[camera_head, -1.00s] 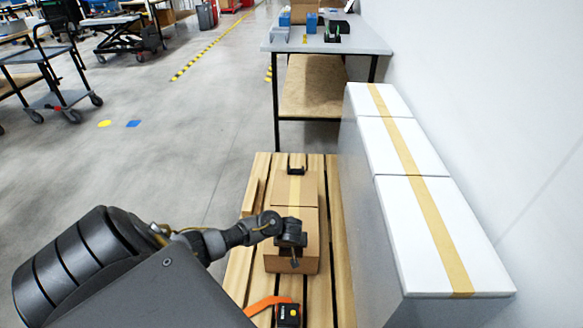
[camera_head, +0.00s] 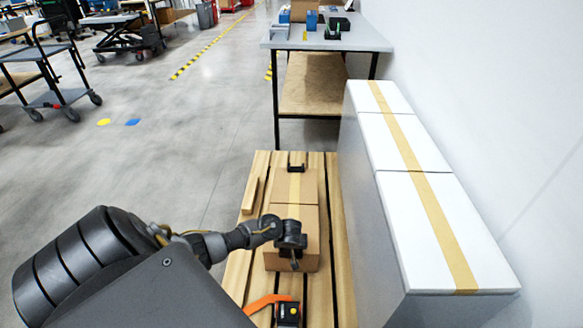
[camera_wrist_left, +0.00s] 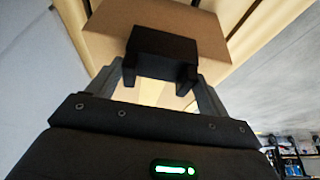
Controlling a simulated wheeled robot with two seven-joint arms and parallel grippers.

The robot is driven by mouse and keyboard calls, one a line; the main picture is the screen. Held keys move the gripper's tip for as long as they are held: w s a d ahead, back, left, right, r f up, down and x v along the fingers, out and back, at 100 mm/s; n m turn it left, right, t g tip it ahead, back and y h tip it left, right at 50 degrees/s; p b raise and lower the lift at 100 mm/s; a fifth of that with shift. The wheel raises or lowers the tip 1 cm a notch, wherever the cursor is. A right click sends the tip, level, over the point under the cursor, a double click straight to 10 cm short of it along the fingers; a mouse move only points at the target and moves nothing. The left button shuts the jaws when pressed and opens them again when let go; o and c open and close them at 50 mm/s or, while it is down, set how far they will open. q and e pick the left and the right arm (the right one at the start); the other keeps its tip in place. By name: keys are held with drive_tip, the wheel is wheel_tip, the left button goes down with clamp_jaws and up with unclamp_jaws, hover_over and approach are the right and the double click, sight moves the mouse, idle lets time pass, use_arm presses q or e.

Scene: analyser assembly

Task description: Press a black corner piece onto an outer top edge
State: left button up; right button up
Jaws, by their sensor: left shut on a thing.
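Two cardboard boxes (camera_head: 282,188) lie in a row on a slatted wooden pallet (camera_head: 247,262), with a tan tape strip along their tops. One black corner piece (camera_head: 297,158) sits at the far end edge of the row. My left gripper (camera_head: 294,264) is over the near box, by its near top edge. In the left wrist view my left gripper (camera_wrist_left: 165,95) is shut on another black corner piece (camera_wrist_left: 162,50), which is in front of the box's cardboard face (camera_wrist_left: 103,27). I cannot tell whether this piece touches the box. My right gripper is not in view.
A black tool with a yellow dot (camera_head: 288,314) and an orange strap (camera_head: 262,304) lie at the pallet's near end. A tall row of white-topped blocks (camera_head: 400,180) stands close on the right. A grey workbench (camera_head: 355,40) stands beyond; open floor is left.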

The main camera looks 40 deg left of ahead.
use_arm(q)
drive_tip(key=shift+f+b, duration=0.35)
drive_tip(key=shift+f, duration=0.35)
drive_tip(key=shift+f, duration=0.4)
idle(0.8)
drive_tip(key=o, duration=0.9)
drive_tip(key=shift+o, duration=0.2)
wheel_tip(320, 180, up, 7)
drive_tip(key=p, duration=0.8)
idle(0.4)
